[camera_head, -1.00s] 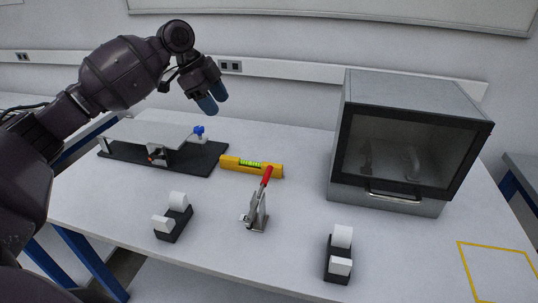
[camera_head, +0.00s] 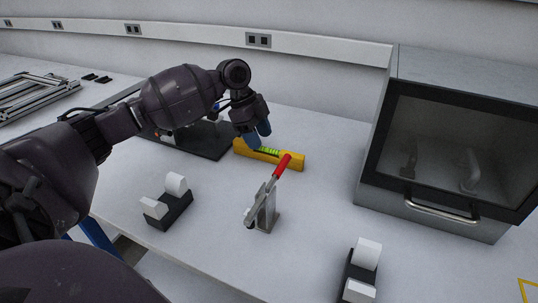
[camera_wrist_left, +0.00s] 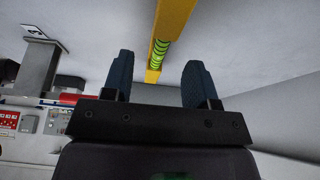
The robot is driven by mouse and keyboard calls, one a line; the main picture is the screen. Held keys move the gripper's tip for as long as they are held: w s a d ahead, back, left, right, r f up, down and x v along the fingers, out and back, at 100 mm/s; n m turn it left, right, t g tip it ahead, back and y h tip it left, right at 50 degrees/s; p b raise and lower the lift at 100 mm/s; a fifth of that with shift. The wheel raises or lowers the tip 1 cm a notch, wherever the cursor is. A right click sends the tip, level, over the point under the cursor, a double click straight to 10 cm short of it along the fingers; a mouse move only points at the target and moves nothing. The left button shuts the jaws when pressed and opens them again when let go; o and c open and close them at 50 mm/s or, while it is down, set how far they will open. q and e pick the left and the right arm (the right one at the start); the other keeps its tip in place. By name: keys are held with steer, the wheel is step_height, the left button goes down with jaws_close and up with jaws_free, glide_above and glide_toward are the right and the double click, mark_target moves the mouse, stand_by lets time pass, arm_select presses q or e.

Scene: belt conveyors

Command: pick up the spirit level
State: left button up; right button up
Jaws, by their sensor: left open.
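The yellow spirit level (camera_head: 288,158) with its green vial lies on the white table in the head view. My left gripper (camera_head: 257,137) is over its left part, with the blue fingertips pointing down and hiding some of it. In the left wrist view the level (camera_wrist_left: 170,26) runs between the two open fingers of my left gripper (camera_wrist_left: 158,80), ahead of their tips. The jaws hold nothing. I cannot tell the exact gap between fingertips and level. My right gripper is not in view.
A toggle clamp with a red handle (camera_head: 282,167) stands just in front of the level. Two black holders with white rollers (camera_head: 168,203) (camera_head: 360,272) stand nearer the front edge. A grey cabinet with a glass door (camera_head: 445,150) stands right. A black plate lies behind my left arm.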

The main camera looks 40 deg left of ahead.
mark_target(266, 147)
arm_select(q)
steer(key=x, duration=0.3)
steer(key=b+x, duration=0.1)
steer(key=x, duration=0.1)
steer(key=shift+w+d, duration=0.15)
steer(key=shift+d, duration=0.15)
steer(key=shift+r, duration=0.1)
steer(key=shift+c, duration=0.6)
jaws_close()
